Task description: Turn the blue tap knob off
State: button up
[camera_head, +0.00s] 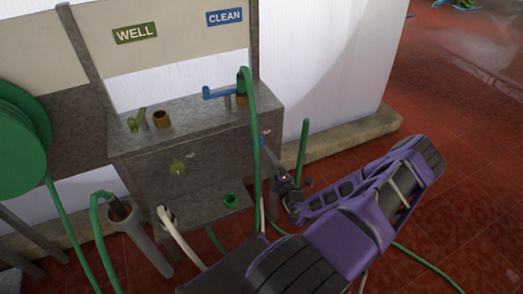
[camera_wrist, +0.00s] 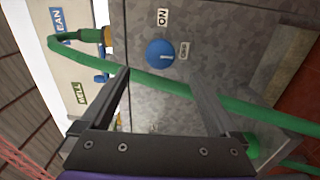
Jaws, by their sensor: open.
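The blue tap knob (camera_wrist: 160,53) is round and sits on the side face of the grey metal box, seen between and beyond my fingertips in the wrist view. An ON label (camera_wrist: 163,17) and an OFF label (camera_wrist: 183,50) are beside it. A small pale mark shows on the knob; I cannot tell exactly which way it points. My gripper (camera_wrist: 161,74) is open and empty, apart from the knob.
A green hose (camera_wrist: 145,78) crosses between my fingers, close to the knob. A green hose reel (camera_head: 15,145) is at left. Red tiled floor is at right.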

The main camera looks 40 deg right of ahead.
jog(key=v, duration=0.8)
jog(key=shift+s, duration=0.3)
jog(key=shift+a, duration=0.1)
